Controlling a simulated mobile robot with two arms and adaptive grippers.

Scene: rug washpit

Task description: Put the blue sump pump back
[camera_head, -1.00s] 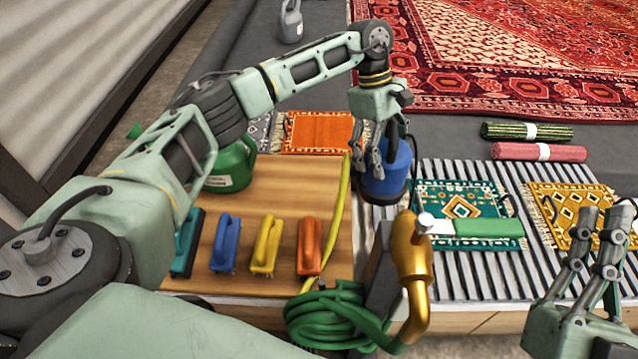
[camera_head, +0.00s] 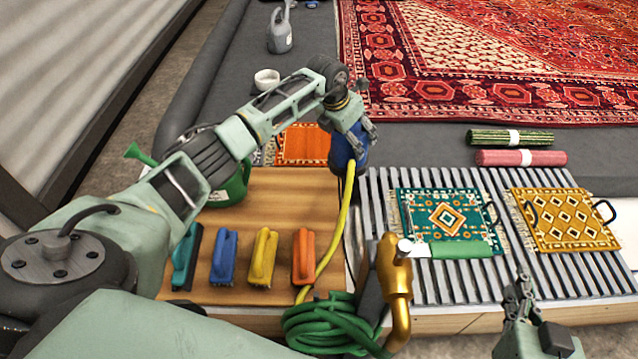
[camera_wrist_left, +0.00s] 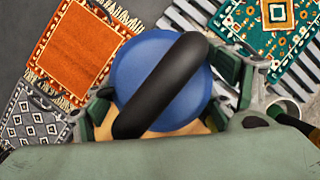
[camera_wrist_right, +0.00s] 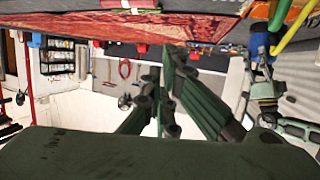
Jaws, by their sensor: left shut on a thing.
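The blue sump pump (camera_head: 338,156) hangs in my left gripper (camera_head: 352,140), near the back right edge of the wooden board. In the left wrist view the pump (camera_wrist_left: 135,72) shows its round blue top and thick black handle, with the green finger pads on both sides. The arm and fingers partly cover the pump in the head view, and I cannot tell how far it is above the surface below. My right gripper (camera_head: 524,298) is empty, low at the front right; its fingers also show in the right wrist view (camera_wrist_right: 170,85).
Several brushes (camera_head: 262,258) and a green watering can (camera_head: 232,186) stand on the wooden board (camera_head: 290,205). Small rugs (camera_head: 448,222) lie on the slatted rack (camera_head: 380,200).

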